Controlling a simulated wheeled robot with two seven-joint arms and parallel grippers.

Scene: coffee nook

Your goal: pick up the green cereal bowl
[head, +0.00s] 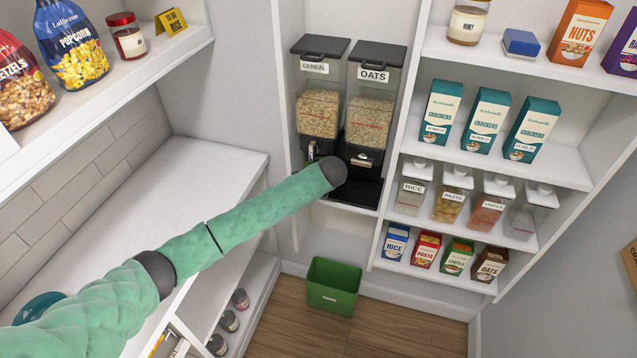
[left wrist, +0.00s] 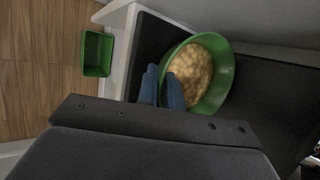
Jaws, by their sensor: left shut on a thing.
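The green cereal bowl (left wrist: 223,80) shows in the left wrist view, with light brown cereal (left wrist: 195,68) in it. It is over a dark surface (left wrist: 280,90). My left gripper (left wrist: 163,76) has its two blue fingers shut on the bowl's near left rim, one of them over the inside of the bowl. Whether the bowl touches the surface below, I cannot tell. In the head view my left arm reaches to the dispenser nook, and the arm hides the bowl and the fingers. My right gripper is in neither view.
Cereal (head: 318,105) and oats (head: 371,105) dispensers stand right behind my arm's end, above a black tray (head: 367,190). Shelves of boxes and jars flank the nook. A green bin (head: 333,287) stands on the floor below. The white counter (head: 205,175) at left is mostly clear.

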